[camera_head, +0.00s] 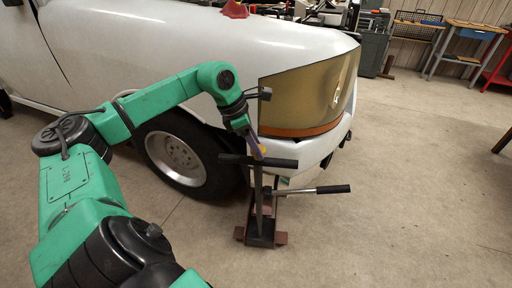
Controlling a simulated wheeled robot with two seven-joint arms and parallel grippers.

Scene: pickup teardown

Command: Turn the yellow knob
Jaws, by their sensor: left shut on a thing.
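The yellow knob (262,151) shows as a small yellow patch just above the black crossbar of a jack in the middle of the view. My left arm comes in from the left, and my left gripper (258,146) points down at the knob. Its fingers meet the knob and are shut on it, covering part of it. The knob's exact shape and angle are too small to tell. My right gripper is out of view.
The jack (260,238) stands on the concrete floor, with a black-gripped lever (318,190) sticking out to the right. A white pickup (140,62) with a front wheel (175,158) is close behind. Workbenches (470,35) stand far back right. The floor at right is clear.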

